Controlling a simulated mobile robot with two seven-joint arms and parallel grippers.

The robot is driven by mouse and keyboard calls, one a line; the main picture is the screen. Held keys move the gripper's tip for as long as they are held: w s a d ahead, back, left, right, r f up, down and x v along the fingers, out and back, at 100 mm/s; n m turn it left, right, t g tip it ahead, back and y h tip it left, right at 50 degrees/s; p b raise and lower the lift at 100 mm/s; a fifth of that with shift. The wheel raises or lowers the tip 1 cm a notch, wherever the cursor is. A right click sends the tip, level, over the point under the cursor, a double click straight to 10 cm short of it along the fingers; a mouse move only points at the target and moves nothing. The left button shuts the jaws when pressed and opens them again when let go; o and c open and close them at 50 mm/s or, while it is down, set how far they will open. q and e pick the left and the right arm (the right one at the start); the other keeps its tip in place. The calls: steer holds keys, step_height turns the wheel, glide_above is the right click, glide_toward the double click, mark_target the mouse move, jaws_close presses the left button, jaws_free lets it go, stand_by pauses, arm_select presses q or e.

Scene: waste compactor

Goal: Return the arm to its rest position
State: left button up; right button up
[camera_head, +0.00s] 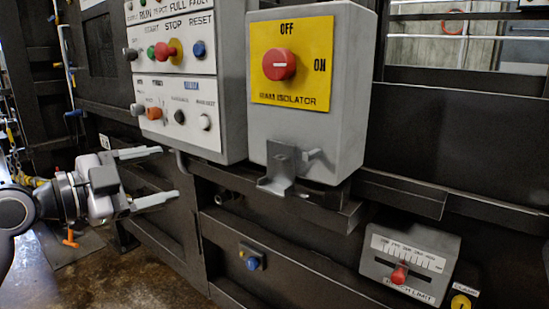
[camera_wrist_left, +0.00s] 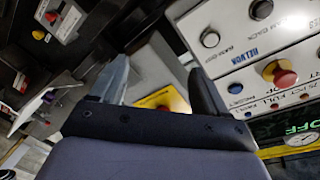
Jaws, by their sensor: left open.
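My left gripper (camera_head: 160,175) is in the head view at the left, in front of the dark machine. Its two pale fingers are spread apart and point right, with nothing between them. It is below and left of the grey control panel (camera_head: 183,93). In the left wrist view the gripper fingers (camera_wrist_left: 155,75) also stand apart and empty, with the control panel (camera_wrist_left: 235,55) beyond them at the right. My right gripper is not seen in either view.
The grey main isolator box (camera_head: 347,80) with a red knob (camera_head: 279,64) juts out right of the panel. A bracket (camera_head: 281,166) sticks out below it. A slider box (camera_head: 410,262) is at lower right and a blue button (camera_head: 252,262) low in the middle. Open floor (camera_head: 110,285) shows at lower left.

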arm_select(q)
steer(key=s+f+n+y+p, duration=0.1)
steer(key=f+n+y, duration=0.15)
steer(key=f, duration=0.65)
steer(key=s+f+n+y, duration=0.2)
steer(key=f+n, duration=0.2)
steer(key=f, duration=0.4)
steer(key=s+f+n+y+p, duration=0.15)
steer(key=f+n, duration=0.25)
steer(key=f, duration=0.5)
steer(key=s+f+n+g+y, duration=0.1)
steer(key=s+f+n+y, duration=0.3)
steer(key=s+f, duration=1.3)
steer(key=s+n, duration=0.1)
steer(key=s, duration=0.2)
steer(key=shift+a+n+g, duration=0.2)
steer(key=shift+n+g, duration=0.15)
steer(key=shift+g, duration=0.05)
steer(key=shift+w, duration=0.1)
